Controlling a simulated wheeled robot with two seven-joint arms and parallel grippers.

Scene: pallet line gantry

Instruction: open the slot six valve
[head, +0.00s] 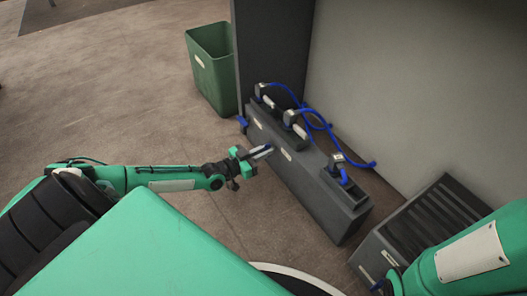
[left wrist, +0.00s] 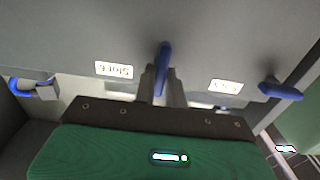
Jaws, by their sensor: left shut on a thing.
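In the left wrist view, a blue valve handle (left wrist: 164,58) sits on the grey front face of the unit, just beside a white label reading Slot 6 (left wrist: 114,69), which appears upside down. My left gripper (left wrist: 163,82) is shut on this handle, with one dark finger on each side. The handle runs upright in the picture. In the head view, my left gripper (head: 262,152) reaches the front of the long grey unit (head: 318,200); the handle there is mostly hidden by the fingers. My right gripper is out of view.
Another blue handle (left wrist: 281,90) lies crosswise at the wrist view's right, past a second label (left wrist: 226,87). Blue hoses (head: 322,126) run from connectors on the unit's top. A green bin (head: 211,68) stands behind; a dark slatted box (head: 425,228) stands right. Floor at left is clear.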

